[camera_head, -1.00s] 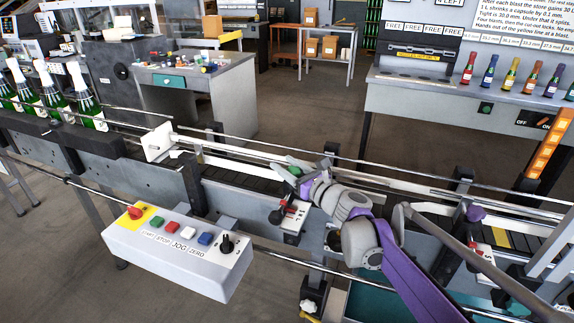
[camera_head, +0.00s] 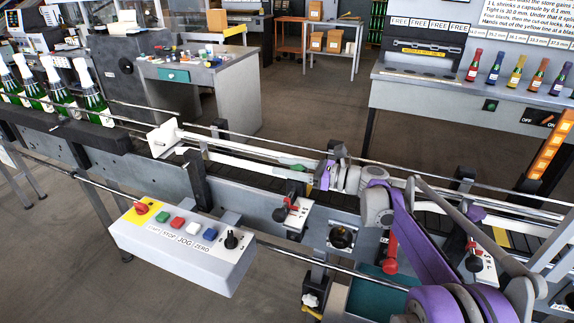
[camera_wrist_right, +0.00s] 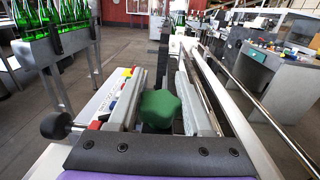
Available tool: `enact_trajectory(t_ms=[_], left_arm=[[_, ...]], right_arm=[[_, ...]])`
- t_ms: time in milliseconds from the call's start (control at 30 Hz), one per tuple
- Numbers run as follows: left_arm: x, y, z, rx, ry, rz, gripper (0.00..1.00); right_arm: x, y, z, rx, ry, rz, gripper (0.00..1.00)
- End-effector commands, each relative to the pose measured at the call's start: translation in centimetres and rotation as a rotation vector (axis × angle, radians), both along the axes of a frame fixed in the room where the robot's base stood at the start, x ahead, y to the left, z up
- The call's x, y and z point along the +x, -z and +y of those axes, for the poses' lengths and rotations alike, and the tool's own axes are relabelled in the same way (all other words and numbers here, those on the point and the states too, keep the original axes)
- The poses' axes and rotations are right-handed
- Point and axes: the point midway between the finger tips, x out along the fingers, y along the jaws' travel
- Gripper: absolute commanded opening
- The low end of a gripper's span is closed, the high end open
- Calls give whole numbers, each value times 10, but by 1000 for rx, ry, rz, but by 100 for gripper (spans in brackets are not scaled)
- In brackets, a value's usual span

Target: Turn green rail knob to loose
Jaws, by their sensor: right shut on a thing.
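The green rail knob (camera_head: 297,168) shows as a small green patch beside the white guide rail over the conveyor. In the right wrist view the same green lobed knob (camera_wrist_right: 160,107) sits between the two grey fingers. My right gripper (camera_head: 311,172) reaches in from the right at rail height and is shut on the green knob. In the head view, the gripper partly hides the knob. I cannot read a tight or loose mark on it. My left gripper is not in view.
A control box (camera_head: 185,245) with coloured buttons stands in front of the conveyor. Green bottles (camera_head: 95,98) stand at the left. A black-knobbed lever (camera_head: 292,188) is just below the gripper. A metal rail (camera_head: 265,141) runs behind it.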

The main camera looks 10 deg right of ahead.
Motion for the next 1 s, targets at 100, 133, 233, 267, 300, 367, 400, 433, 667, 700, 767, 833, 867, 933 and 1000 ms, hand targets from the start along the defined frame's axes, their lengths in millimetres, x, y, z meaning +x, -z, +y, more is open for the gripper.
enact_trajectory(t_ms=[100, 133, 233, 267, 300, 367, 400, 433, 667, 700, 767, 833, 867, 933, 1000], left_arm=[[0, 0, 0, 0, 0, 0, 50], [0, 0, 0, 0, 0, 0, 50], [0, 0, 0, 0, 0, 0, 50], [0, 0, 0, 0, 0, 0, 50], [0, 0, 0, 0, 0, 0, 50], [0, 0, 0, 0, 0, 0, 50], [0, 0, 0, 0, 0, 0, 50], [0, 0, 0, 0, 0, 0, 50], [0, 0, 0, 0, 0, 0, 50], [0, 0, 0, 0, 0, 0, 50], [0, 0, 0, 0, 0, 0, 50], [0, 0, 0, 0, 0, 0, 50], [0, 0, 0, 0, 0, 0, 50], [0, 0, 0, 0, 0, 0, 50], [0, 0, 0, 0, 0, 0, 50]], right_arm=[[0, 0, 0, 0, -9, 0, 0], [0, 0, 0, 1, -9, -1, 0], [0, 0, 0, 1, -10, -1, 0], [0, 0, 0, 1, -10, -1, 0], [0, 0, 0, 1, -9, -1, 0], [0, 0, 0, 1, -9, -1, 0], [0, 0, 0, 1, -9, -1, 0], [0, 0, 0, 1, -9, -1, 0], [0, 0, 0, 1, -8, -1, 80], [0, 0, 0, 1, -8, -1, 80], [0, 0, 0, 1, -8, -1, 80], [0, 0, 0, 1, -8, -1, 80], [0, 0, 0, 1, -8, -1, 80], [-1, 0, -2, 1, -8, -1, 80], [-4, 0, -8, -1, -6, -1, 80]])
